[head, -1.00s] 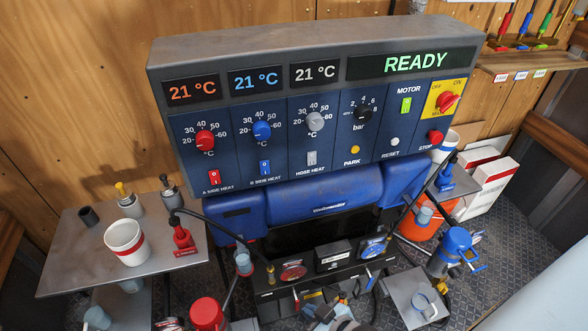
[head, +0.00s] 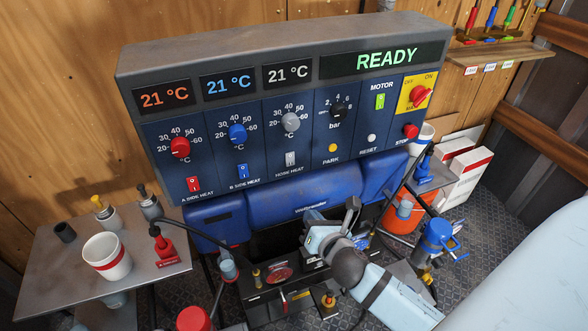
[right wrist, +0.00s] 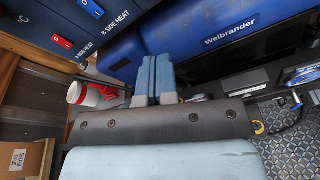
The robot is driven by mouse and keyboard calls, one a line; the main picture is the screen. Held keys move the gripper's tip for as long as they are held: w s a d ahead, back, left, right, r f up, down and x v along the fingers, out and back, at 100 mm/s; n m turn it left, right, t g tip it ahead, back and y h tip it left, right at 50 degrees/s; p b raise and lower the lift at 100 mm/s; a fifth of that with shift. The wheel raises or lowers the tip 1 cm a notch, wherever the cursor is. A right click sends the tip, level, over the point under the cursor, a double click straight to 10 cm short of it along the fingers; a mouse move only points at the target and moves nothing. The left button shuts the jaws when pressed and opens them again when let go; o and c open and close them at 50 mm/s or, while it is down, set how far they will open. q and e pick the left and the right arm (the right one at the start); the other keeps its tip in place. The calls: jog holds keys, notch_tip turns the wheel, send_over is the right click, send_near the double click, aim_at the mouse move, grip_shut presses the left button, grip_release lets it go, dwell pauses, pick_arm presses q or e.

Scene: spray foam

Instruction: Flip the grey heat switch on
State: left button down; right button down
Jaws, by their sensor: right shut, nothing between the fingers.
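The grey heat switch (head: 290,159) sits under the grey knob (head: 290,122) on the blue control panel (head: 262,140), above the HOSE HEAT label. It is too small to tell which way it is tipped. My right gripper (head: 314,216) is in front of the machine's lower blue cover, below the grey switch and apart from it. In the right wrist view its two fingers (right wrist: 155,76) are together and empty, with the panel's lower edge beyond them. The grey switch does not show in that view. My left gripper is not in view.
The red switch (head: 193,184) and blue switch (head: 243,171) are left of the grey one. The motor switch (head: 380,101) and red stop button (head: 411,131) are to the right. A side table (head: 50,262) with a white cup (head: 107,257) stands at left.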

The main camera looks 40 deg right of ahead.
aim_at(291, 164)
jog(key=r+n, duration=0.1)
jog(key=w+d+r+n+h, duration=0.1)
jog(key=n, duration=0.1)
jog(key=d+r+n+t, duration=0.1)
jog(key=shift+w+r, duration=0.15)
jog(key=shift+r, duration=0.15)
jog(key=shift+w, duration=0.1)
jog(key=p+x, duration=0.2)
jog(key=x, duration=1)
jog(key=shift+w+d, duration=0.1)
jog(key=shift+w, duration=0.25)
jog(key=shift+w+d+f+p, duration=0.15)
jog(key=shift+w+p, duration=0.15)
jog(key=shift+w, duration=0.25)
